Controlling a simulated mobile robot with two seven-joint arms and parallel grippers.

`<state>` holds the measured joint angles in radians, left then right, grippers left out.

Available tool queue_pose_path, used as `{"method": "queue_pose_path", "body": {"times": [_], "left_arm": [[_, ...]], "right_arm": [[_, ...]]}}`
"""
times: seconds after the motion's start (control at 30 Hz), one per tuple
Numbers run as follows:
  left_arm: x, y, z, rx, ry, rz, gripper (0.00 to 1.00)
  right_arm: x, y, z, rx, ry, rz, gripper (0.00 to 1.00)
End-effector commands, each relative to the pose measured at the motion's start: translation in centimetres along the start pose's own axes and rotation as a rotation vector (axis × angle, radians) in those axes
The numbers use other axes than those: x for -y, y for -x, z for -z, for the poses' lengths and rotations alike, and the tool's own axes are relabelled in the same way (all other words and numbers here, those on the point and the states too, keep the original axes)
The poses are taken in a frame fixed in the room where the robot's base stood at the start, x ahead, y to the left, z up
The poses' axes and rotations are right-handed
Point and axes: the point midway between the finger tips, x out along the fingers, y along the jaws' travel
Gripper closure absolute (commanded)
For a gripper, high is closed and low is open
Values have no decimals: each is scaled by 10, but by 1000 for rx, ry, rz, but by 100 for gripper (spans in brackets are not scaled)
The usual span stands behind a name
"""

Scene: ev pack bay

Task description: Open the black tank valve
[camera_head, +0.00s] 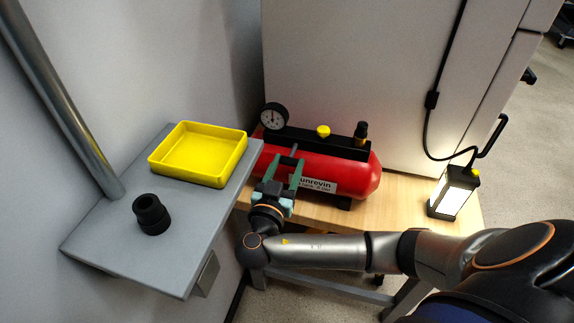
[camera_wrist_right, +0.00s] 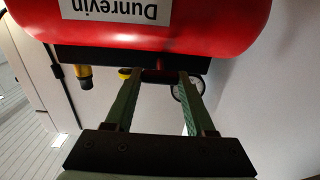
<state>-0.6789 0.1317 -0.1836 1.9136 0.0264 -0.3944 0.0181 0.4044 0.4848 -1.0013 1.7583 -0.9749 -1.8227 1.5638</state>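The red air tank (camera_head: 345,174) lies on a wooden bench, with a black bar along its top. A small black handle (camera_head: 289,161), which looks like the tank valve, sits at the tank's front left. My right gripper (camera_head: 283,168) reaches it from the front, fingers wide apart on either side of the handle. In the right wrist view the dark handle (camera_wrist_right: 161,76) spans the gap between the green fingertips (camera_wrist_right: 160,76); whether they touch it I cannot tell. The handle is partly hidden by the fingers. My left gripper is not in view.
A pressure gauge (camera_head: 273,116), yellow knob (camera_head: 323,131) and brass-black fitting (camera_head: 361,133) stand on the tank. A grey shelf (camera_head: 110,240) at left holds a yellow tray (camera_head: 164,167) and a black cylindrical part (camera_head: 151,214). A lit lamp (camera_head: 453,193) stands at the bench's right end.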

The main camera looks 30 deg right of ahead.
Motion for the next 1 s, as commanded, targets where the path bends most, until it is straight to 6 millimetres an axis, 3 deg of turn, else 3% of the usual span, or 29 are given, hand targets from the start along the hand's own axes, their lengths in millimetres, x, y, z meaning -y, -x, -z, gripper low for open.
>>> {"method": "queue_pose_path", "body": {"times": [0.07,0.43,0.77,1.0], "left_arm": [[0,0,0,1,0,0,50],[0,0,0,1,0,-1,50],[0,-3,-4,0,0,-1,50],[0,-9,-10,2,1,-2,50]], "right_arm": [[0,0,0,1,0,-1,58],[0,0,0,1,0,-2,99],[-1,1,-3,4,42,-3,100],[-1,1,-4,7,182,-5,100]]}}
